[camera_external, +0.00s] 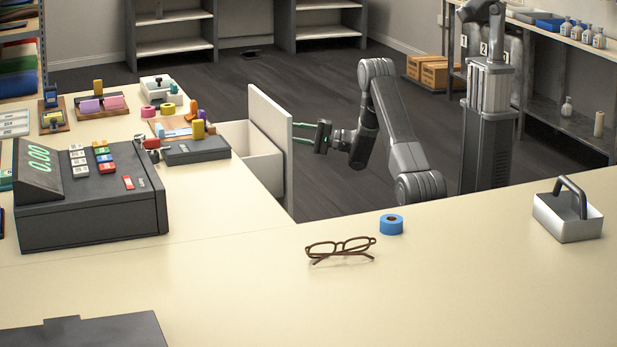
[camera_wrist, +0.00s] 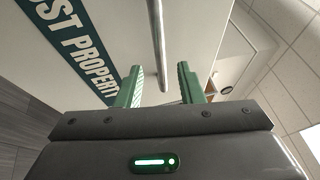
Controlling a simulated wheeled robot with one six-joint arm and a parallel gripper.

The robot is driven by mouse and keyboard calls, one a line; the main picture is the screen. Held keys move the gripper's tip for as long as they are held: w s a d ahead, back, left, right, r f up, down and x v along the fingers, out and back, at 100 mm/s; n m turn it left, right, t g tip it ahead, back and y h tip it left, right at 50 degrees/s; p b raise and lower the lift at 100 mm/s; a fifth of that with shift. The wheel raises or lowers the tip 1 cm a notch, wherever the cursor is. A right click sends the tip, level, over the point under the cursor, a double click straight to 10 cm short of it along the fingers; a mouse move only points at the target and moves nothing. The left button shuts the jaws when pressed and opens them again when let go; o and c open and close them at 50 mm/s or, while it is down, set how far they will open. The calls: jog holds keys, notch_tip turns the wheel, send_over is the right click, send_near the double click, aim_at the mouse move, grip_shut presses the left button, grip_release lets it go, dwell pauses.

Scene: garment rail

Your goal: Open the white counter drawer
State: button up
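The white counter drawer stands well out from the left counter, its white front panel (camera_external: 268,150) and open box (camera_external: 243,146) showing in the external view. In the wrist view the drawer front (camera_wrist: 115,35) fills much of the picture, with a grey metal bar handle (camera_wrist: 157,40). My gripper (camera_external: 298,132) is level with the front panel, just to its right. In the wrist view its green fingers (camera_wrist: 160,80) are apart, with the bar's lower end between them and gaps on both sides. Whether the fingertips reach past the bar in depth is unclear.
A dark green "LOST PROPERTY" sign (camera_wrist: 85,45) is on the white front. A cash register (camera_external: 90,195) and small box (camera_external: 195,150) sit on the counter.

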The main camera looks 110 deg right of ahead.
jog(key=v, duration=0.9)
jog(key=shift+s+p, duration=0.25)
jog(key=shift+p, duration=0.15)
jog(key=b+x, duration=0.1)
jog(key=x, duration=1.3)
jog(key=shift+w+a+b, duration=0.1)
jog(key=shift+w+b, duration=0.2)
jog(key=shift+b, duration=0.1)
jog(key=p+v, duration=0.1)
jog(key=v, duration=1)
jog(key=shift+s, duration=0.25)
